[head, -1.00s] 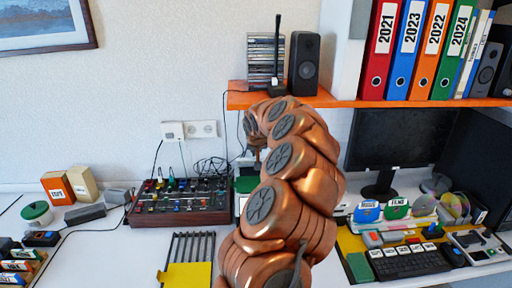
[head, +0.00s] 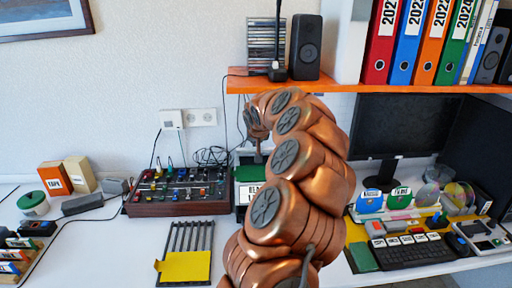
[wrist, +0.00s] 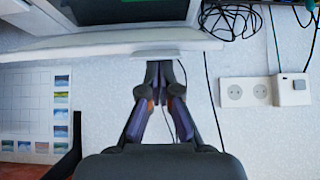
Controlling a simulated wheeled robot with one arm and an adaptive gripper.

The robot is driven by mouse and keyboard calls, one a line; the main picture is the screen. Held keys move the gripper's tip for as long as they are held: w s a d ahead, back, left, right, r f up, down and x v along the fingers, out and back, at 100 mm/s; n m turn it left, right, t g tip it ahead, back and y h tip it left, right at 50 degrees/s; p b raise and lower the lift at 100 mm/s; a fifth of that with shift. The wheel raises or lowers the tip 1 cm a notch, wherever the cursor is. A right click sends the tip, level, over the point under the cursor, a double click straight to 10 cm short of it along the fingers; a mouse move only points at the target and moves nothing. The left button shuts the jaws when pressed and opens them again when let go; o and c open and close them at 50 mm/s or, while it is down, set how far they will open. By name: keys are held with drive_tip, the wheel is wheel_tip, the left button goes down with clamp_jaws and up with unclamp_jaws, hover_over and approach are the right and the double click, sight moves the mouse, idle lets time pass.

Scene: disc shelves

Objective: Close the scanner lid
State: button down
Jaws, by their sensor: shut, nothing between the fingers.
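The scanner is mostly hidden behind my arm in the head view. A pale upright panel (head: 247,157), which looks like its raised lid, shows beside the arm, with a green part below it. In the wrist view the lid's white edge (wrist: 110,45) runs across the upper picture with a grey tab (wrist: 178,48), and a dark surface lies beyond it. My gripper (wrist: 160,70) is shut and empty, its fingertips close to the tab; I cannot tell if they touch.
The orange shelf (head: 420,88) with binders and a speaker (head: 305,47) is above and right. A mixer (head: 178,190) stands left of the scanner. A yellow piece (head: 183,268) lies in front. A sheet with pictures (wrist: 35,110) and sockets (wrist: 245,91) are on the wall.

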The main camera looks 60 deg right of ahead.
drive_tip(key=s+a+f+t+h+b, duration=0.1)
drive_tip(key=f+b, duration=0.2)
drive_tip(key=b, duration=0.6)
drive_tip(key=s+a+f+h+b, duration=0.1)
drive_tip(key=f+b, duration=0.2)
drive_tip(key=b, duration=0.7)
drive_tip(key=s+a+f+t+h+b, duration=0.1)
drive_tip(key=f+b, duration=0.3)
drive_tip(key=b, duration=0.5)
drive_tip(key=shift+a+t+h, duration=0.3)
drive_tip(key=shift+a, duration=0.15)
drive_tip(key=f+b, duration=0.1)
drive_tip(key=b, duration=0.1)
drive_tip(key=f+b, duration=0.1)
drive_tip(key=b, duration=0.2)
drive_tip(key=f+h+b, duration=0.1)
drive_tip(key=b, duration=0.2)
drive_tip(key=shift+s+a+f+t, duration=0.2)
drive_tip(key=shift+s+a+t, duration=0.1)
drive_tip(key=shift+t, duration=0.1)
drive_tip(key=f+b, duration=0.1)
drive_tip(key=b, duration=0.3)
drive_tip(key=shift+a+f+t+h, duration=0.1)
drive_tip(key=shift+f+t+h, duration=0.05)
drive_tip(key=shift+t+h, duration=0.2)
drive_tip(key=shift+f+b, duration=0.1)
drive_tip(key=shift+b, duration=0.3)
